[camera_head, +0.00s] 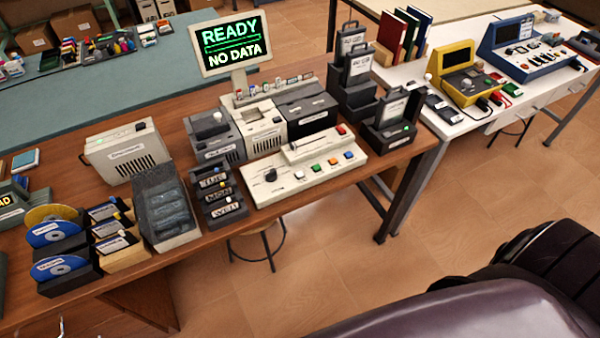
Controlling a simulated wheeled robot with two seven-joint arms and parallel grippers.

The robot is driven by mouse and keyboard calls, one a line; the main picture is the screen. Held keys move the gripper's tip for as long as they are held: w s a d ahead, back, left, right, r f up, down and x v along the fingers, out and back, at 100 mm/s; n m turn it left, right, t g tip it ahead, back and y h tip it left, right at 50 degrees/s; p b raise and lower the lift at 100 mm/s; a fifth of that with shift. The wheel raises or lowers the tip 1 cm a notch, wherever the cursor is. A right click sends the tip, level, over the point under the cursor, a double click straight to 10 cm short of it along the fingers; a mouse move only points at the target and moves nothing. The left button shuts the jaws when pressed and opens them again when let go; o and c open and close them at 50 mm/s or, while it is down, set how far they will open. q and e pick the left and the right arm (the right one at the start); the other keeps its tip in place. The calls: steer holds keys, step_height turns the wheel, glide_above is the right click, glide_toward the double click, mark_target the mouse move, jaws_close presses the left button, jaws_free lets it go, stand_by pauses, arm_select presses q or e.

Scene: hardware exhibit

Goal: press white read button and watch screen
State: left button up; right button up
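The screen (231,45) stands on a post at the back of the wooden table and shows green text on black, "READY" over "NO DATA". In front of it lies a cream control panel (283,190) with a dark knob and a row of buttons along its front. A white button (299,174) sits at the left of the row. Right of it are a green button (316,167), an orange button (332,161) and a blue button (349,155). Lettering by the buttons is too small to read. Neither of my grippers is in view.
Disc boxes (62,262) fill the left of the table. A stool (257,243) is under the table edge. The floor in front is partly clear.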

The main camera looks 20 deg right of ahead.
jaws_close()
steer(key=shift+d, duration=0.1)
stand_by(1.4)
